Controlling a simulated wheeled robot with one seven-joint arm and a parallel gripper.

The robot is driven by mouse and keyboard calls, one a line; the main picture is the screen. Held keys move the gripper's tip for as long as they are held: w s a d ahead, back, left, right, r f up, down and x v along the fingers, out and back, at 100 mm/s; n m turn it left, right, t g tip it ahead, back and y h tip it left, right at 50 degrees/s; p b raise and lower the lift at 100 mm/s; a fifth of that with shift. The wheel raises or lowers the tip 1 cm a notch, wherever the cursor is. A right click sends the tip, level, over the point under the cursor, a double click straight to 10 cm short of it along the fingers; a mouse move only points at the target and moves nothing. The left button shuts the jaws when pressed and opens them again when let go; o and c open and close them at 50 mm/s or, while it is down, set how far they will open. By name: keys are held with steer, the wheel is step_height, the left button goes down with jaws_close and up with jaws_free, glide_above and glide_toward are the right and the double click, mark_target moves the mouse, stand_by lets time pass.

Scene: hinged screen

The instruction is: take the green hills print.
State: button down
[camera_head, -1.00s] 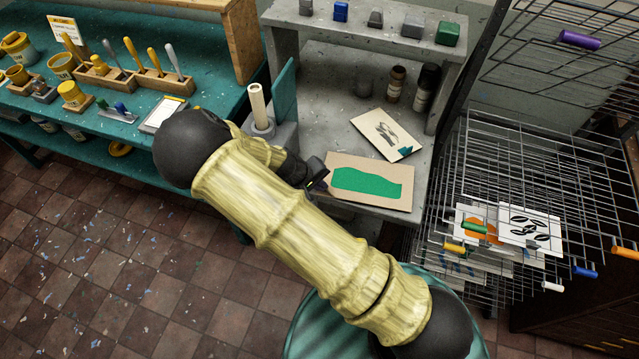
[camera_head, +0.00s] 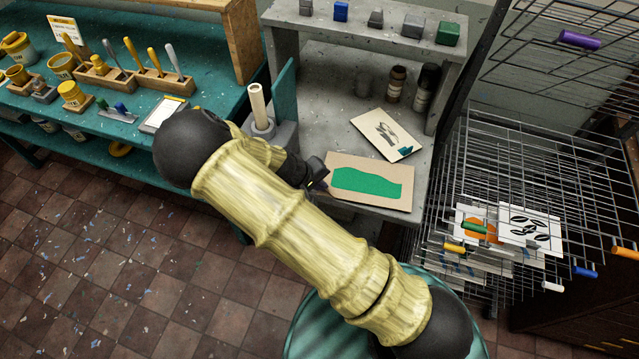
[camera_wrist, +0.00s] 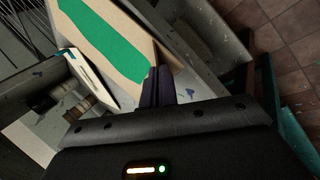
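The green hills print (camera_head: 338,167), a tan sheet with a green wavy shape, lies flat on the grey bench's lower surface, near its front edge. It also shows in the wrist view (camera_wrist: 101,42), at the upper left. My gripper (camera_head: 319,184) is at the print's left edge. In the wrist view my gripper's dark fingers (camera_wrist: 157,84) are close together with the print's edge between their tips; they look shut on it. My arm crosses the middle of the head view and hides part of the bench front.
Another tan print (camera_head: 372,128) with a dark picture lies behind. A wire drying rack (camera_head: 450,205) holding prints stands at right. A pale roll on a stand (camera_head: 258,108) is left of my gripper. Bottles (camera_head: 395,84) stand at the back, under a grey shelf (camera_head: 375,45).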

steer(key=shift+r+p, duration=2)
steer(key=shift+r, duration=0.55)
